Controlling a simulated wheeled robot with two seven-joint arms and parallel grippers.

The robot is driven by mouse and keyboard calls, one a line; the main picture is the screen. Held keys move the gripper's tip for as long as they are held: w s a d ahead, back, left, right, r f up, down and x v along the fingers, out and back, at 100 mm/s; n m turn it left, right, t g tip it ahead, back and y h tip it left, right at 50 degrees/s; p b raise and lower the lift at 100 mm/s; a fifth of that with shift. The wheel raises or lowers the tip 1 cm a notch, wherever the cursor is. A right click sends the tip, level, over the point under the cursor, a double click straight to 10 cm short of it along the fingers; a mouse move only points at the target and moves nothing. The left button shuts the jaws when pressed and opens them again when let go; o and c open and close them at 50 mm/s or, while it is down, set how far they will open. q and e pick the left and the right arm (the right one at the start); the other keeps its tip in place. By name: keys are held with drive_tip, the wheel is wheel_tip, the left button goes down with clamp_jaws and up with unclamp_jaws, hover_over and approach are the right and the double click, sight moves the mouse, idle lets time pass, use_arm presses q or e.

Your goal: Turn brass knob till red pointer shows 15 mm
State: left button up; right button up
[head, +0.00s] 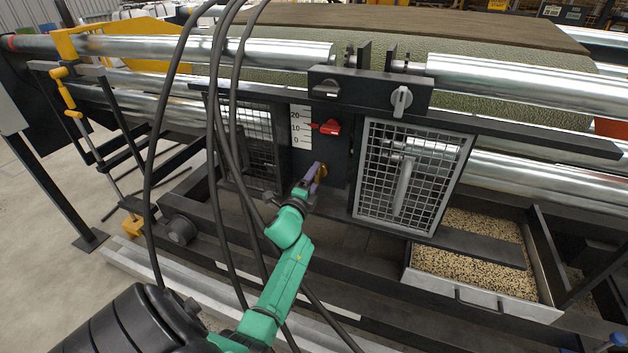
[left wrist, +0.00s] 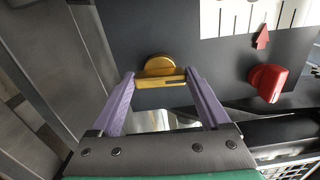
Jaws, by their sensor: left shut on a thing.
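My left gripper (head: 314,180) reaches the front of the dark machine panel. In the left wrist view its two purple fingers (left wrist: 163,82) are shut on the brass knob (left wrist: 160,66), one finger at each end of its slotted bar. In the head view the brass knob (head: 323,170) is partly hidden by the fingers. Above it is the white scale (head: 300,124), marked 0, 10 and 20 from bottom to top. The red pointer (head: 314,126) stands close to the 10 mark; the exact reading is too small to tell. My right gripper is not in view.
A red grip (left wrist: 268,82) sits beside the pointer. A wire mesh guard (head: 413,172) is right of the panel, with a metal tray of grain (head: 480,299) below it. Grey switches (head: 401,99) sit above. Black cables (head: 215,150) hang across the head view.

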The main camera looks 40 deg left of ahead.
use_arm(q)
drive_tip(key=shift+f, duration=0.1)
drive_tip(key=o, duration=1.2)
drive_tip(key=p+v, duration=0.1)
drive_tip(key=v, duration=1.3)
drive_tip(key=shift+s+d, duration=0.2)
drive_tip(key=shift+s, duration=0.1)
